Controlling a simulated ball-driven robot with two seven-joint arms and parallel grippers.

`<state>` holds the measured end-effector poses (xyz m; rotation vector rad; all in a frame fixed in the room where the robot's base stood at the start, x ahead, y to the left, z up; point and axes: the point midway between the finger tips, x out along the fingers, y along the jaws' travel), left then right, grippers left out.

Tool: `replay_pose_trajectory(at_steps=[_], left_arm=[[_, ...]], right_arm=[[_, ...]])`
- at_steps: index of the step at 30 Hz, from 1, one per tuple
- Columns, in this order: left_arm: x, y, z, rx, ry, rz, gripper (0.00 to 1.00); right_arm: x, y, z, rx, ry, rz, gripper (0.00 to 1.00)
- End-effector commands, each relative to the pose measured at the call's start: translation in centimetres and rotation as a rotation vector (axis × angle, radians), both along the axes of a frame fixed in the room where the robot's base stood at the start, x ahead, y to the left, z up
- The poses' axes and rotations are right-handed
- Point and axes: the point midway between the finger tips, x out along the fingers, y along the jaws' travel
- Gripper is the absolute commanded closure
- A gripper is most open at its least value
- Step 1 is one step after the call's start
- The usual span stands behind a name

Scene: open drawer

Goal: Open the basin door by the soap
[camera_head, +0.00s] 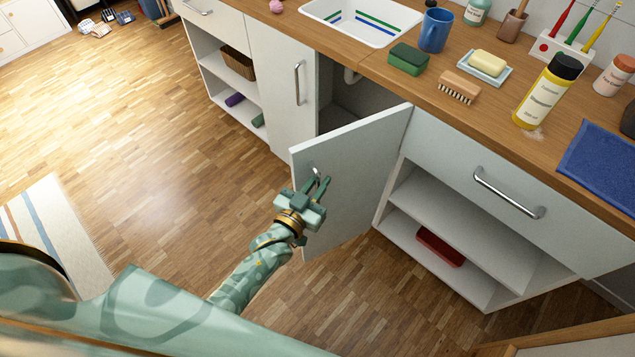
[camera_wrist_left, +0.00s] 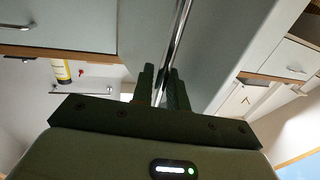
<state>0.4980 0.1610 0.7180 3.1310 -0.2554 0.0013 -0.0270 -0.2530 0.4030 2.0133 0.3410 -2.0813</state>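The basin door (camera_head: 365,165) is a white panel under the counter. It stands swung well out from the cabinet, and the dark space behind it shows. The soap (camera_head: 487,63) is a pale yellow bar on a light dish on the counter, above and to the right of the door. My left gripper (camera_head: 319,187) is at the door's free side, on its metal handle (camera_head: 316,170). In the left wrist view the handle bar (camera_wrist_left: 178,35) runs between the two fingers (camera_wrist_left: 162,90), which look closed around it. My right gripper is out of view.
The white basin (camera_head: 325,10) is set in the wooden counter, with a green sponge (camera_head: 408,59), blue mug (camera_head: 436,31), brush (camera_head: 459,86) and yellow bottle (camera_head: 545,92) nearby. A drawer with open shelves (camera_head: 470,250) stands right of the door. Wooden floor (camera_head: 170,170) left of the door is clear.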

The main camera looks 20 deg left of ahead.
Motion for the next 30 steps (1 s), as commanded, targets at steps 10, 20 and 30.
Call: replay_pose_trajectory(at_steps=[10, 20, 30], left_arm=[[-0.6, 0.1, 0.0, 0.0, 0.001, 0.0, 0.85], [-8.1, 1.3, 0.2, 0.0, 0.003, 0.0, 0.85], [-15.0, 2.4, 0.0, 0.001, 0.001, -0.001, 0.85]], right_arm=[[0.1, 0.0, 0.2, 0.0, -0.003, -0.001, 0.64], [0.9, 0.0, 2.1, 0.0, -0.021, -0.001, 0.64], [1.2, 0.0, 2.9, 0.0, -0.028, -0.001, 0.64]])
